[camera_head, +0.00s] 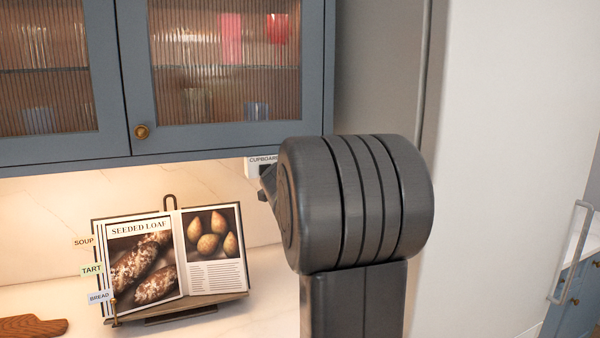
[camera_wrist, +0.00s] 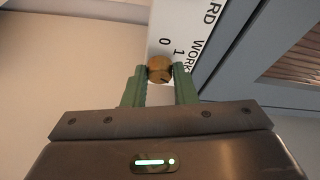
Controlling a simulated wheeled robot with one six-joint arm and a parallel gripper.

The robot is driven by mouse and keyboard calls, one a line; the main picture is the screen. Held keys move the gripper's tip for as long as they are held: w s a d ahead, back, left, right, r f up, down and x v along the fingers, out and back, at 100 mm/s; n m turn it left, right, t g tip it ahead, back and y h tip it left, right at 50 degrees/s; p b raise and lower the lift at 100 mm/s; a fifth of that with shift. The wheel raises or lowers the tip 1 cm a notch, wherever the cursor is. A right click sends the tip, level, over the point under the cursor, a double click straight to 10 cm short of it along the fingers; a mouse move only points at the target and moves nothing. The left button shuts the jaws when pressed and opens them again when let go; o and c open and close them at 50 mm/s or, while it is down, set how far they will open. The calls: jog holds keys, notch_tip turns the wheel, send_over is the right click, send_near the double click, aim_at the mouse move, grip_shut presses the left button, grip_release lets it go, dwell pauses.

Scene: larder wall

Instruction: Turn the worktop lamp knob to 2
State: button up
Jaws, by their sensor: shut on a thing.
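The lamp knob (camera_wrist: 159,69) is a small round brass-coloured knob on a white label plate (camera_wrist: 180,30) in the wrist view. The plate carries the marks 0 and 1 and part of the word WORK; a 2 is not visible. My gripper (camera_wrist: 159,82) has green fingers on either side of the knob and is shut on it. The knob's exact setting is hard to read.
Blue cupboards with ribbed glass doors (camera_head: 228,62) hang above. An open recipe book (camera_head: 212,275) stands on the worktop, with a wooden board (camera_head: 32,326) to its left. A tall pale panel (camera_head: 510,150) rises at the right.

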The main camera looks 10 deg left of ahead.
jog(key=o, duration=1)
jog(key=v, duration=1.3)
jog(key=shift+s+d+b, duration=0.2)
jog(key=shift+s+b, duration=0.15)
jog(key=shift+s, duration=0.05)
jog(key=shift+f, duration=0.1)
jog(key=x, duration=1.4)
jog(key=shift+p, duration=0.35)
jog(key=shift+s, duration=0.15)
